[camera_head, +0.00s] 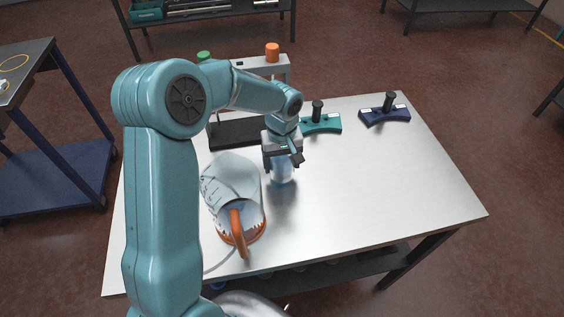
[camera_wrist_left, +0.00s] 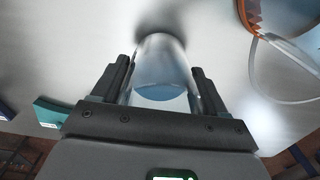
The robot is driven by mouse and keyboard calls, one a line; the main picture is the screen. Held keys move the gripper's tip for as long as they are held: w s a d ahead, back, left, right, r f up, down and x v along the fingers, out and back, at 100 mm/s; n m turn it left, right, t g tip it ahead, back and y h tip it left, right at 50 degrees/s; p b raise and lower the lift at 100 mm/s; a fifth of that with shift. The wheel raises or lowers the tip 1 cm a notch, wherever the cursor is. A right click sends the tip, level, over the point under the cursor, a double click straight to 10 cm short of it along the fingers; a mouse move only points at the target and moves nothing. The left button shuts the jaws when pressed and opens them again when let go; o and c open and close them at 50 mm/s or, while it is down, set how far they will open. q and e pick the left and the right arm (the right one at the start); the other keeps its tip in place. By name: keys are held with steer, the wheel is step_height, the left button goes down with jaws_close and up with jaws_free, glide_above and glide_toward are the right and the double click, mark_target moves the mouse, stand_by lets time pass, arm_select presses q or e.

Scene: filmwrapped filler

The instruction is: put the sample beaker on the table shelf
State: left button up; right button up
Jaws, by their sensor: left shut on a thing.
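The sample beaker (camera_head: 283,171) is a small clear vessel with bluish contents. My left gripper (camera_head: 284,158) is shut on it from above, over the middle of the white table. In the left wrist view the beaker (camera_wrist_left: 160,75) sits between the two dark fingers of the left gripper (camera_wrist_left: 160,90). I cannot tell whether its base touches the tabletop. The table shelf (camera_head: 345,278) is a dark board under the table (camera_head: 380,190), mostly hidden by the tabletop. My right gripper is not in view.
A stand with an orange knob (camera_head: 272,52) is behind my arm. Teal (camera_head: 322,124) and navy (camera_head: 385,115) holders lie at the back. The table's right side is clear.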

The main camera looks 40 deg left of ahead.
arm_select(q)
steer(key=shift+w+f, duration=0.15)
steer(key=shift+f, duration=0.4)
steer(key=o, duration=1.3)
steer(key=shift+f, duration=0.15)
